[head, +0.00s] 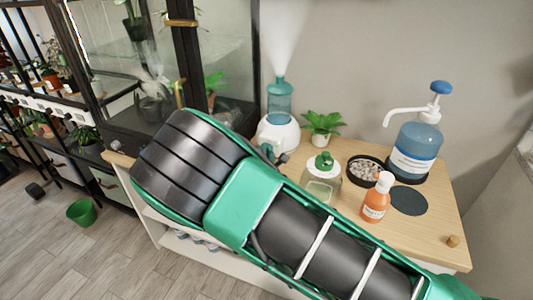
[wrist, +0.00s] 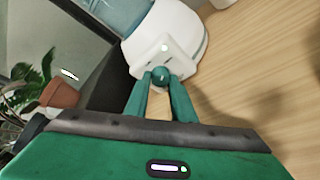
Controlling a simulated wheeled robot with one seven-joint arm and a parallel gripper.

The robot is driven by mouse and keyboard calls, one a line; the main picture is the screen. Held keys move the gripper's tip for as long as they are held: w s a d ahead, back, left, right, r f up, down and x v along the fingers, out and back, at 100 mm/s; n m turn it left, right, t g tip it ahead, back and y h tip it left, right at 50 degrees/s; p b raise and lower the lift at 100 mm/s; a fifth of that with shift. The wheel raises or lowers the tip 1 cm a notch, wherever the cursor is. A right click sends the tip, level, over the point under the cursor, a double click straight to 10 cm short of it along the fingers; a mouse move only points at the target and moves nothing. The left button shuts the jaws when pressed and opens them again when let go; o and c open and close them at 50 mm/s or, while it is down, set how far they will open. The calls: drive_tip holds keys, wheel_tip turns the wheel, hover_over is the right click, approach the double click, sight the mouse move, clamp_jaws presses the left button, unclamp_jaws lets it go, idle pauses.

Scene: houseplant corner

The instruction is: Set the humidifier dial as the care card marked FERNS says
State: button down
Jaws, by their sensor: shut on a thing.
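The humidifier (head: 279,135) has a white base and a teal water tank, and it stands at the back left of the wooden cabinet top with mist rising from it. Its white body (wrist: 178,32) also shows in the wrist view, with a pale front panel. My gripper (wrist: 161,76) is shut on the small round teal dial (wrist: 160,72) at that panel, one finger on each side. The dial has a small pale mark, and its setting cannot be read. In the head view my arm covers most of the gripper. No readable card marked FERNS shows.
A potted plant (head: 323,124), glass bottle (head: 322,180), orange bottle (head: 376,200), pebble dish (head: 365,170) and pump water bottle (head: 416,150) stand on the cabinet top (head: 440,215). A glass cabinet (head: 225,50) is close on the left. A green bucket (head: 81,212) is on the floor.

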drive_tip(key=shift+d+f+m, duration=0.15)
drive_tip(key=shift+m, duration=0.45)
drive_tip(key=shift+t+y, duration=0.3)
drive_tip(key=c, duration=1.5)
unclamp_jaws()
drive_tip(key=v, duration=1)
drive_tip(key=shift+s, duration=0.35)
